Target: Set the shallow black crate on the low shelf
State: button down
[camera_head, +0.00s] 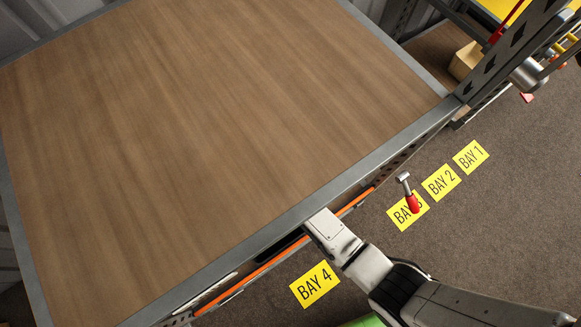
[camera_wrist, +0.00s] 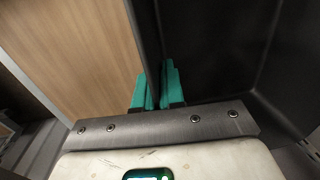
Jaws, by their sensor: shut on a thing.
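The black crate (camera_wrist: 215,50) fills the upper right of the wrist view, with its dark inside and a corner showing. My gripper (camera_wrist: 154,90) has green fingers closed on the crate's near wall, one on each side of it. In the head view the fingers are hidden under the edge of the upper board, and only my wrist shows there. A wooden board (camera_wrist: 80,35) lies left of the crate in the wrist view; it looks like the low shelf. I cannot tell whether the crate touches it.
In the head view a bare wooden top board (camera_head: 200,130) with a grey metal rim overhangs my gripper. An orange beam (camera_head: 270,265) runs below it. A red-handled hammer (camera_head: 410,197) shows over the yellow BAY 3 sign. A rack upright (camera_head: 510,50) stands at upper right.

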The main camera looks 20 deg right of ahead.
jog(key=c, duration=1.7)
grip_release()
jog(key=shift+f, duration=0.1)
jog(key=o, duration=0.5)
jog(key=shift+c, duration=0.2)
notch_tip(320, 180, up, 12)
jog(key=d+p, duration=0.1)
jog(key=p, duration=0.1)
jog(key=shift+w+p, duration=0.15)
jog(key=shift+p, duration=0.15)
jog(key=shift+d, duration=0.1)
